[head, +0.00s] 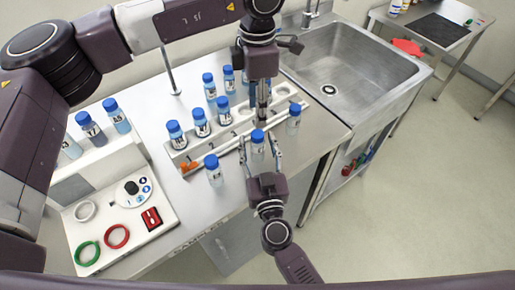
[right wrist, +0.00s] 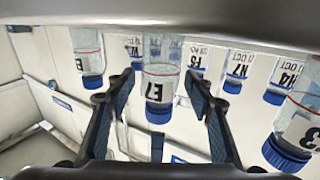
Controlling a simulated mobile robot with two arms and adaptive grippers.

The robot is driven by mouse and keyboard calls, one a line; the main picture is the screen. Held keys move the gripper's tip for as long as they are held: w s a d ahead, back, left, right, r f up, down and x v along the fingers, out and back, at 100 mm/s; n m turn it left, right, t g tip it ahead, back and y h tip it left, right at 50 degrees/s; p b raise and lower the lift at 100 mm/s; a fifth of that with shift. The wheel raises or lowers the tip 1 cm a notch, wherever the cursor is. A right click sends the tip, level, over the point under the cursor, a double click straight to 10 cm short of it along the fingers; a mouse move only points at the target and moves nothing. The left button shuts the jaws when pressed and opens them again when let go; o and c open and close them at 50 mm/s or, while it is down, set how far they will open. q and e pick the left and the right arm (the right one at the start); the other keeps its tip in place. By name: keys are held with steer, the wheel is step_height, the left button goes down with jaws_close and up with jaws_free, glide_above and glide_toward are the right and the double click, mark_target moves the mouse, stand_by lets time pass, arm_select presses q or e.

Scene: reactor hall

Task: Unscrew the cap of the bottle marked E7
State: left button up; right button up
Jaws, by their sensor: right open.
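The bottle marked E7 (head: 257,152) is clear with a blue cap (head: 257,134) and stands upright in front of the white rack. In the right wrist view the E7 bottle (right wrist: 161,85) appears upside down, its label readable. My right gripper (head: 260,149) is open, with one finger on each side of the bottle; in the right wrist view gaps show between fingers and bottle. My left gripper (head: 262,112) points down just above and behind the cap. Its fingers are seen edge-on, so their opening cannot be told. The cap appears to be on the bottle.
The white rack (head: 232,132) holds several blue-capped bottles close behind. Another bottle (head: 213,171) stands to the left in front of it. A control panel with rings (head: 117,236) is at left. A sink (head: 345,70) is at back right. Bottles marked N7 (right wrist: 236,68) and others show nearby.

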steer(key=shift+c, duration=0.4)
jaws_close()
